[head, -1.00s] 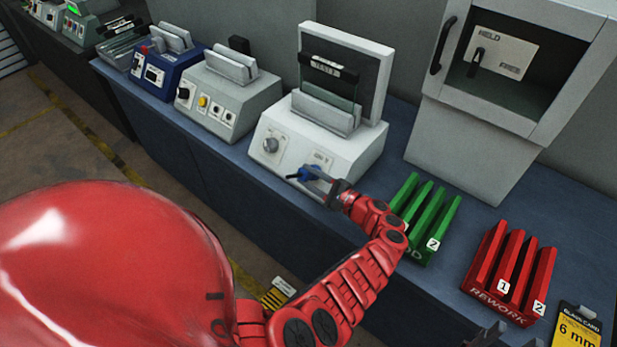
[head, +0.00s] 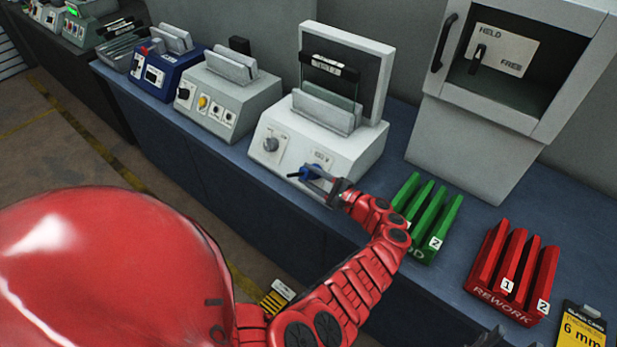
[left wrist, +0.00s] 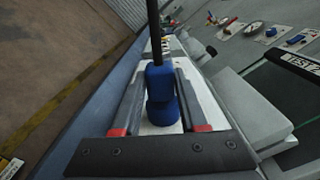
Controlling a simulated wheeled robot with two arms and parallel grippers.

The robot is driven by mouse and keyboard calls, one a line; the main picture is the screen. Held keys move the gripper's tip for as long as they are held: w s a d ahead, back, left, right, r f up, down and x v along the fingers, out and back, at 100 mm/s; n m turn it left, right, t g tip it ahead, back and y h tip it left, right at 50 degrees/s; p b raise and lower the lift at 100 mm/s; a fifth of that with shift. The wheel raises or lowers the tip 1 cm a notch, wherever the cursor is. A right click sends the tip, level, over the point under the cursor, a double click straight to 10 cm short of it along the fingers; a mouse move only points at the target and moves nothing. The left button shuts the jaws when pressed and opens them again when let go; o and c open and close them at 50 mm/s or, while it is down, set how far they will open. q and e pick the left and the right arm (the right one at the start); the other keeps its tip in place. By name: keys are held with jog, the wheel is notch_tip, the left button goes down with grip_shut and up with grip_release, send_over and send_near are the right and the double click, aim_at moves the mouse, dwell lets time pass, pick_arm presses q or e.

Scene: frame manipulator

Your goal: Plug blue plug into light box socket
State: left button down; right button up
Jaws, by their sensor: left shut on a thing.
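The white light box (head: 318,133) stands on the blue bench, with a knob and a small labelled panel on its sloped front. The blue plug (head: 309,172) is at that panel, at the lower right of the front face. My left gripper (head: 316,176) is shut on the plug, which also shows between its two fingers in the left wrist view (left wrist: 160,95). A dark cable or rod rises from the plug there. The socket is hidden behind the plug and fingers, so I cannot tell whether the plug is seated. My right gripper cannot be made out.
A green rack (head: 428,222) and a red REWORK rack (head: 510,275) stand right of the light box. A grey cabinet (head: 500,130) stands behind them. A grey device (head: 225,100) and a blue device (head: 168,75) stand to the left.

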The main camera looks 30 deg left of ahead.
pick_arm(q)
jog(key=shift+d+f+b, duration=0.1)
jog(key=shift+f+b, duration=0.05)
jog(key=shift+b, duration=0.3)
dwell(0.3)
jog(key=shift+c, duration=1.8)
grip_release()
jog(key=shift+w, duration=0.1)
jog(key=shift+d, duration=0.2)
